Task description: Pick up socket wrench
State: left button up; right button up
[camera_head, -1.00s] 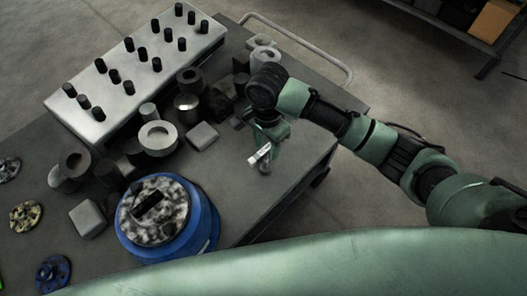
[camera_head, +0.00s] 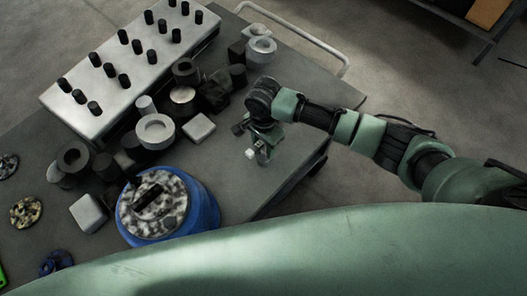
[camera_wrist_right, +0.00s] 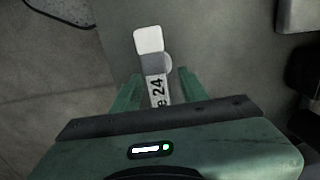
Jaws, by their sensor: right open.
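The socket wrench (camera_wrist_right: 150,42) is a pale grey tool with a white end and a dark "24" marking. In the head view only a small light part of the wrench (camera_head: 250,153) shows near the table's right edge, beside my right gripper (camera_head: 262,146). In the right wrist view my right gripper (camera_wrist_right: 157,92) is open, with a green finger on either side of the wrench's shank. The lower part of the wrench is hidden behind the gripper body. I cannot tell whether either finger touches it. My left gripper is not in view.
On the dark table (camera_head: 225,178) stand a blue container (camera_head: 206,213) with a mottled top, several metal rings and blocks, and a pale rack (camera_head: 125,95) with black pegs. A rail (camera_head: 300,35) runs along the far edge.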

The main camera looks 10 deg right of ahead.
grip_shut()
jog(key=shift+w, duration=0.1)
dwell(1.2)
